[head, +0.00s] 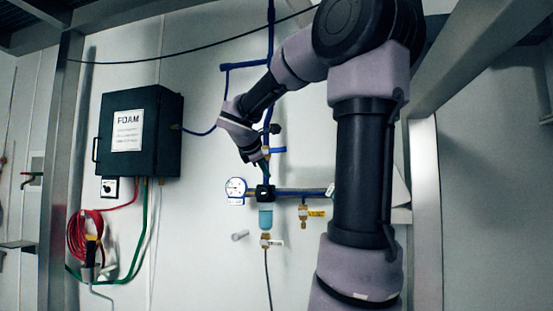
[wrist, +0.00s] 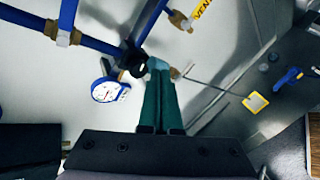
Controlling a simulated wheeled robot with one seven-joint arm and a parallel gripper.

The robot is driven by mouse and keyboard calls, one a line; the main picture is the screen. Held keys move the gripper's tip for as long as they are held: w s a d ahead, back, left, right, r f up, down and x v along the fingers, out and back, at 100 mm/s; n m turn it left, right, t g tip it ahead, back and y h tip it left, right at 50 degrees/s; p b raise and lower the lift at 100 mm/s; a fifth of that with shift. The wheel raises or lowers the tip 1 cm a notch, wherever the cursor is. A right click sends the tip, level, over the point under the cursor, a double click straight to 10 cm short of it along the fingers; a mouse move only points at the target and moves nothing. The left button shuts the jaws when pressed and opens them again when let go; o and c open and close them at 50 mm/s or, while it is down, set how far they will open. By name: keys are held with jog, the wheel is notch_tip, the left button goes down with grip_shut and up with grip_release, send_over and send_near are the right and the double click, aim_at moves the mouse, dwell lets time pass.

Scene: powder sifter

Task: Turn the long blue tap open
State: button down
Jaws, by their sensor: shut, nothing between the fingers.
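The long blue tap (head: 277,150) is a flat blue lever on a brass fitting in the upright blue pipe. In the head view the lever points right, across the pipe. In the wrist view the lever (wrist: 68,13) stands out from the brass fitting at upper left. My gripper (head: 265,175) is by the pipe, just below the tap in the head view. In the wrist view the green fingers of my gripper (wrist: 160,74) are together and empty, well to the right of the lever. They look apart from it; the exact gap is hard to judge.
A black regulator (head: 265,193), a round gauge (head: 236,187) and a light blue filter bowl (head: 266,218) sit below the tap. A tagged vent valve (head: 303,211) is to their right. A dark FOAM box (head: 140,132) and red hose (head: 84,235) are at left.

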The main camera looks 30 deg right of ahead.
aim_at(273, 151)
jog(key=w+d+r+n+t+h, duration=0.1)
jog(key=w+d+r+n+t, duration=0.1)
jog(key=w+d+r+n, duration=0.5)
jog(key=w+d+n, duration=0.3)
jog(key=d+n, duration=0.1)
jog(key=n, duration=0.2)
jog(key=shift+w+h, duration=0.25)
jog(key=shift+h, duration=0.05)
